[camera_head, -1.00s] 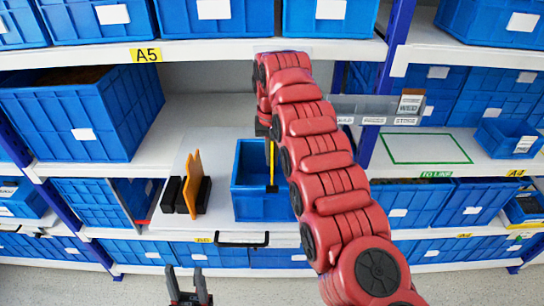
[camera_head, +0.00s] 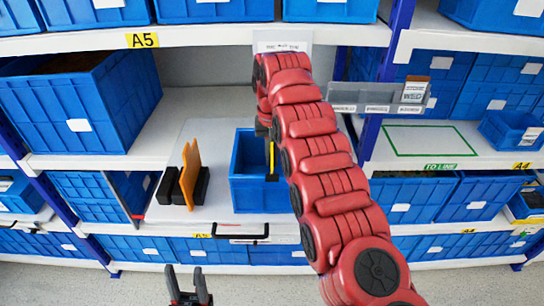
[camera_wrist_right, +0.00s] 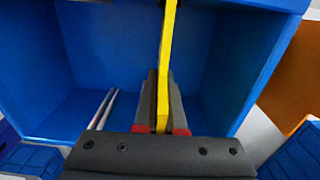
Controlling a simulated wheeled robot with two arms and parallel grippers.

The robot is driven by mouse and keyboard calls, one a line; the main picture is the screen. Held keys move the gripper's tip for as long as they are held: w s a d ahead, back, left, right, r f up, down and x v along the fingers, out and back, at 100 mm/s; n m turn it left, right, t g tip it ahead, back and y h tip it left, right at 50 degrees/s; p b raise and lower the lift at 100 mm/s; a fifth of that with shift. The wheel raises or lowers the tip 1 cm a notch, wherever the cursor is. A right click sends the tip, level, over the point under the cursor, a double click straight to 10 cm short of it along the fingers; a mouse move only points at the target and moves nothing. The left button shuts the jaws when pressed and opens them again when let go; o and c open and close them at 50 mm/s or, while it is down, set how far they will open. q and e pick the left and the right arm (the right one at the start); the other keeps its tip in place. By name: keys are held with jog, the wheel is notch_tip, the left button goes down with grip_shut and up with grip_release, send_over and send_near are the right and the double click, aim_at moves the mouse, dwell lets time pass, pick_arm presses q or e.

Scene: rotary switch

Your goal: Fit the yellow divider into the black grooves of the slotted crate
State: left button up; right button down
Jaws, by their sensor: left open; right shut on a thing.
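The blue slotted crate (camera_head: 262,197) stands on the white shelf in the head view. My right gripper (camera_wrist_right: 163,105) is shut on the thin yellow divider (camera_wrist_right: 167,55) in the wrist view. In the head view the divider (camera_head: 271,158) shows as a narrow upright strip at the crate's right side, partly behind my red right arm. A small black piece (camera_head: 272,178) shows at its lower end. I cannot tell whether the divider sits in the grooves. Two pale strips (camera_wrist_right: 98,112) lie low inside the crate. My left gripper (camera_head: 188,289) is open and empty at the bottom, in front of the shelf.
An orange divider (camera_head: 192,175) stands upright in a black holder (camera_head: 203,185) left of the crate. The upper shelf edge (camera_head: 200,38) hangs above. A clear shelf area lies outlined in green (camera_head: 425,140) at right.

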jog(key=shift+f+b, duration=0.75)
jog(key=shift+f, duration=0.15)
jog(key=c, duration=0.9)
grip_release()
